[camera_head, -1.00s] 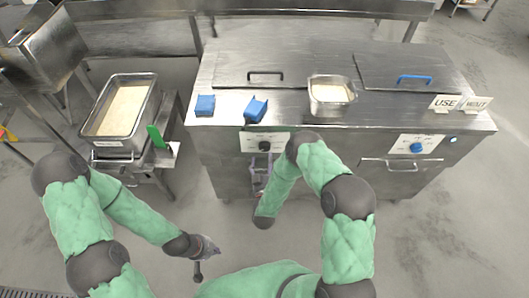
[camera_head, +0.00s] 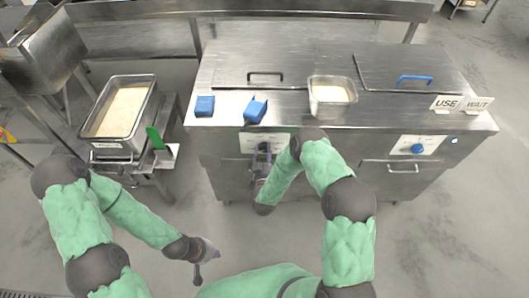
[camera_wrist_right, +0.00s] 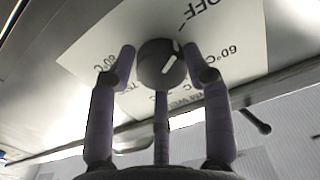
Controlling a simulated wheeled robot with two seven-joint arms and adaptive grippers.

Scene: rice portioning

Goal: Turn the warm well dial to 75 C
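The dark round dial (camera_wrist_right: 156,64) sits on a white label plate (camera_wrist_right: 238,22) with OFF and 60°C printed on it. The dial's white mark lies slantwise. My right gripper (camera_wrist_right: 158,58) is open, its fingers on either side of the dial; I cannot tell whether they touch it. In the head view the right gripper (camera_head: 262,152) is at the left label plate (camera_head: 247,141) on the cabinet front and hides the dial. My left gripper (camera_head: 210,250) hangs low over the floor, away from the cabinet; its opening is unclear.
A blue dial (camera_head: 417,149) is on the right of the cabinet front. On top are two blue blocks (camera_head: 205,105) (camera_head: 256,109), a metal pan (camera_head: 331,112) and USE/WAIT signs (camera_head: 446,103). A rice tray (camera_head: 101,143) stands on a cart at left. A bar handle (camera_head: 403,168) juts out.

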